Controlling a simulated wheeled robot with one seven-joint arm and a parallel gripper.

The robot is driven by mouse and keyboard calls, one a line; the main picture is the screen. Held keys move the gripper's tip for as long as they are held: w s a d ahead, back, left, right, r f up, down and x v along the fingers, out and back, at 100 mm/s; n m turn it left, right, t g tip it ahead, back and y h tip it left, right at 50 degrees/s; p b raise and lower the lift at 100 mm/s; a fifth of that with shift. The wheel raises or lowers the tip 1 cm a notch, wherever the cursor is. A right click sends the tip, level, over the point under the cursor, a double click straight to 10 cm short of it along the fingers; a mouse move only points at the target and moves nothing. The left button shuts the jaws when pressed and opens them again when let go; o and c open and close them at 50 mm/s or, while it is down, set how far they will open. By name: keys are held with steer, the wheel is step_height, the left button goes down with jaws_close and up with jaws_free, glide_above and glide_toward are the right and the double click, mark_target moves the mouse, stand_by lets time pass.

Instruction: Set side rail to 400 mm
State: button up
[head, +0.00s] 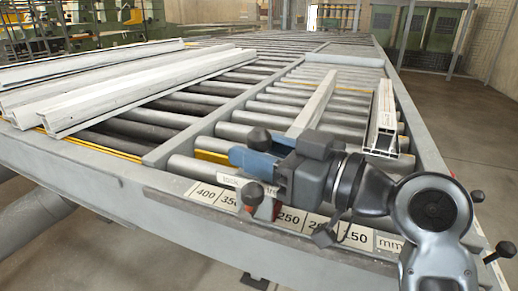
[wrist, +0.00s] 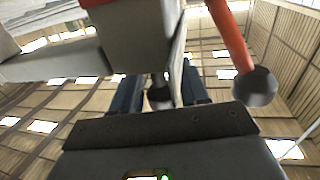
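The side rail (head: 314,103) is a pale bar running back across the rollers, its near end hidden behind my gripper. The scale (head: 205,191) on the bench's front edge shows 400 at left down to 150 at right; plates between 350 and 250 are partly covered. A dark knob (head: 252,193) and a red part stand there, between the 350 and 250 plates. In the wrist view an orange lever with a grey knob (wrist: 255,86) is right of my fingers. My gripper (head: 248,157) has blue fingers apart, around a small dark round part (wrist: 160,96), with gaps visible beside it.
A pale profile (head: 384,120) lies on the rollers to the right of the rail. Long pale profiles (head: 120,85) lie on the left of the roller bed.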

jaws_close()
steer(key=s+a+b+x, duration=0.1)
steer(key=s+b+x, duration=0.1)
steer(key=x, duration=1.3)
steer(key=shift+a, duration=0.5)
steer(key=shift+s+r, duration=0.15)
steer(key=shift+r, duration=0.05)
steer(key=shift+o, duration=1)
jaws_free()
steer(key=shift+a, duration=0.1)
steer(key=shift+o, duration=0.6)
steer(key=shift+f, duration=0.1)
